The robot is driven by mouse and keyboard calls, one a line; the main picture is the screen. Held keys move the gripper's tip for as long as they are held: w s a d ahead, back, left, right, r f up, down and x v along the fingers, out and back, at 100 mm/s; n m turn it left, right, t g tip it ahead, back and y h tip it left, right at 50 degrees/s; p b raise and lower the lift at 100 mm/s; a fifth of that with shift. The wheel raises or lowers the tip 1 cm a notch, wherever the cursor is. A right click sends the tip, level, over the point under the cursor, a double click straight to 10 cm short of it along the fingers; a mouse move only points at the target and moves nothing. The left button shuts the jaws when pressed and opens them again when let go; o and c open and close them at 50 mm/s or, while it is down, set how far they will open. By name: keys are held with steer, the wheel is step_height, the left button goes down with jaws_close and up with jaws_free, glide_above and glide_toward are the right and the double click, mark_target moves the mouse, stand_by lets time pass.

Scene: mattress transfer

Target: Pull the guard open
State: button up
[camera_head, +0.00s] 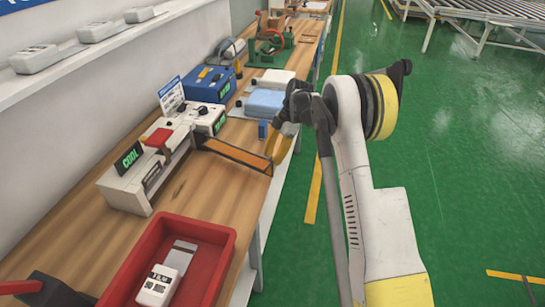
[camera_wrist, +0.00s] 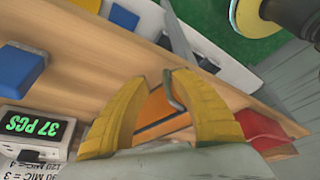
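The machine has a green "COOL" display and a red part on top. My gripper (camera_head: 283,143), with yellow fingers, is at the guard's outer end near the bench's front edge. In the wrist view my gripper (camera_wrist: 163,82) has its fingers apart, with the orange guard (camera_wrist: 158,108) showing between them. A thin grey bent handle (camera_wrist: 172,92) lies close to the right finger; contact is unclear.
A white box with a green display (camera_head: 212,118), a blue box (camera_head: 208,82) and a light-blue stack (camera_head: 266,103) stand farther back.

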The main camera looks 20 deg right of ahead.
steer(key=v, duration=1.2)
steer(key=shift+s+a+r, duration=0.1)
steer(key=s+a+r+m+t+h, duration=0.2)
steer(key=s+a+r+m, duration=0.25)
steer(key=s+r, duration=0.35)
steer(key=s+a+r+m+t+h, duration=0.1)
steer(key=s+a+r+m+t, duration=0.1)
steer(key=s+a+r+m, duration=0.5)
steer(key=s+f+m+t, duration=0.2)
steer(key=s+f+m, duration=0.1)
steer(key=s, duration=0.7)
steer(key=s+f+m+t+h, duration=0.1)
steer(key=s+f+m, duration=0.3)
steer(key=s, duration=0.6)
steer(key=shift+d+f+m+t+h, duration=0.15)
steer(key=shift+m+t+h, duration=0.15)
steer(key=shift+m+t, duration=0.25)
